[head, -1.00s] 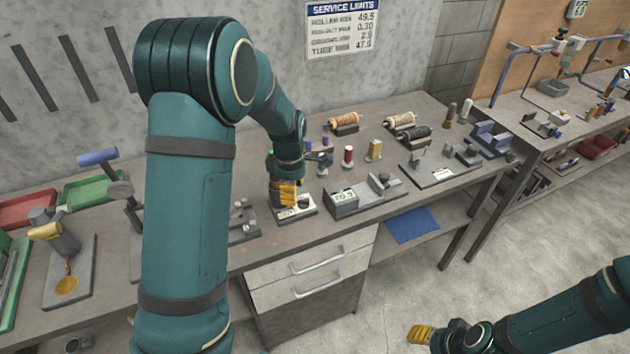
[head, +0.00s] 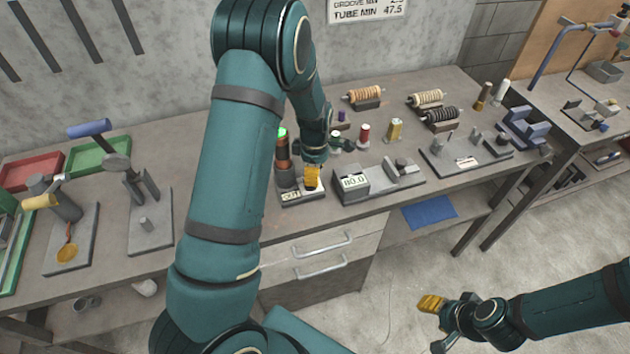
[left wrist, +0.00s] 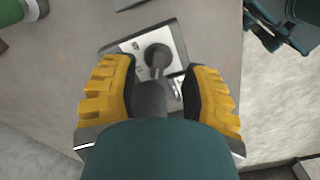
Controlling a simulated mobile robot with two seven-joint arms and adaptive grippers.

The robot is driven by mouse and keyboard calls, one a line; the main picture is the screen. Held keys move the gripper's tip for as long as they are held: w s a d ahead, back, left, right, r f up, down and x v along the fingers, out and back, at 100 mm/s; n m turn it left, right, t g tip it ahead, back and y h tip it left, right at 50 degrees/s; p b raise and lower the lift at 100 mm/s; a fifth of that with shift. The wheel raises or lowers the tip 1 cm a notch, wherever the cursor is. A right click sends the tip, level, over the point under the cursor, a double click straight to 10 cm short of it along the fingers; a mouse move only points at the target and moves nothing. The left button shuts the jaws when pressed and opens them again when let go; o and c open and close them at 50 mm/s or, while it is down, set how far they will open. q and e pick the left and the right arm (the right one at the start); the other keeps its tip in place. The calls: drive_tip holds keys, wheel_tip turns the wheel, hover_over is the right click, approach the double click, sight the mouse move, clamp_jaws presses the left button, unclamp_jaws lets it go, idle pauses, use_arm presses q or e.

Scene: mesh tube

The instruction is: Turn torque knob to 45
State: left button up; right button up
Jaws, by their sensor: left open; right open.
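A small device with a light top plate (head: 303,198) and a small display (head: 290,195) stands at the front of the bench. My left gripper (head: 312,178) is open with yellow fingers, pointing down over the right part of this plate. In the left wrist view a dark round knob (left wrist: 157,56) on the light plate (left wrist: 128,46) lies just beyond the open fingers (left wrist: 158,98). A grey post (left wrist: 150,98) shows between the fingers; I cannot tell whether they touch it. The display digits are too small to read surely. My right gripper (head: 432,305) is open and empty, away from the bench.
A brown cylinder with a green top (head: 282,150) stands just left of my left gripper. A device reading 80.0 (head: 354,182) stands close on the right. Red (head: 364,133) and yellow (head: 394,130) spools stand behind. Drawers (head: 320,255) lie below.

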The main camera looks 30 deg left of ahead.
use_arm(q)
drive_tip(key=shift+f, duration=2.05)
clamp_jaws()
